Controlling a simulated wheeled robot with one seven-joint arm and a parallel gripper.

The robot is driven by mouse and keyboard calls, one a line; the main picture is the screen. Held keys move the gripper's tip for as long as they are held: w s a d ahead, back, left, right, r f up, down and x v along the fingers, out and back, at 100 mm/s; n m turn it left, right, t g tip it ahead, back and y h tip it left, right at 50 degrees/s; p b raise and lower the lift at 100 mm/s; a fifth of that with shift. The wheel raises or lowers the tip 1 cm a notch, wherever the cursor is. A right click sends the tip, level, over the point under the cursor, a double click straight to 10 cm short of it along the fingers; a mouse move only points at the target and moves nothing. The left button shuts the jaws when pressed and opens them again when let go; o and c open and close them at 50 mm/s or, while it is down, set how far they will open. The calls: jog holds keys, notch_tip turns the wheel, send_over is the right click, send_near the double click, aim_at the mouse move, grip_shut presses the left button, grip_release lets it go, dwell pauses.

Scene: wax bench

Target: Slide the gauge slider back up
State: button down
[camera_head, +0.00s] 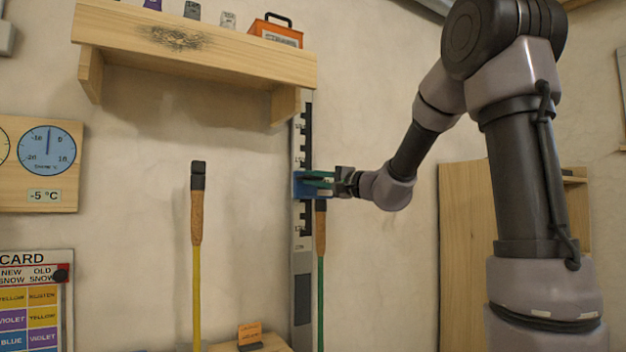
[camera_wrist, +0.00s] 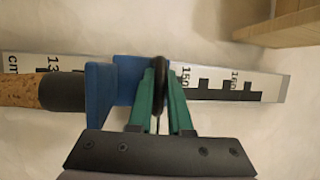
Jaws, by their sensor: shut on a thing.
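The snow gauge (camera_head: 303,262) is a tall white strip with black marks, upright on the wall; in the wrist view it lies sideways (camera_wrist: 270,87), reading 150 and 160 to the right. The blue gauge slider (camera_head: 298,186) sits across the gauge partway up, below the shelf. In the wrist view the slider (camera_wrist: 99,88) is left of the 150 mark. My gripper (camera_head: 312,180) reaches it from the right. In the wrist view its green fingers (camera_wrist: 159,85) are closed around a dark upright piece at the slider, which partly hides the slider.
A green-shafted pole with a cork grip (camera_head: 320,232) stands just under the slider, its black top close to it; whether they touch is unclear. A yellow pole (camera_head: 197,230) stands to the left. A wooden shelf (camera_head: 190,50) overhangs the gauge's upper part.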

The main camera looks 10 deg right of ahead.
dwell(0.3)
notch_tip(320, 180, up, 29)
jog(key=shift+r, duration=0.2)
jog(key=shift+s+r, duration=0.1)
jog(key=c, duration=0.8)
grip_release()
jog(key=shift+c, duration=0.2)
jog(key=shift+f, duration=0.2)
jog(key=v, duration=1)
jog(key=shift+s+d, duration=0.2)
jog(key=shift+d, duration=0.05)
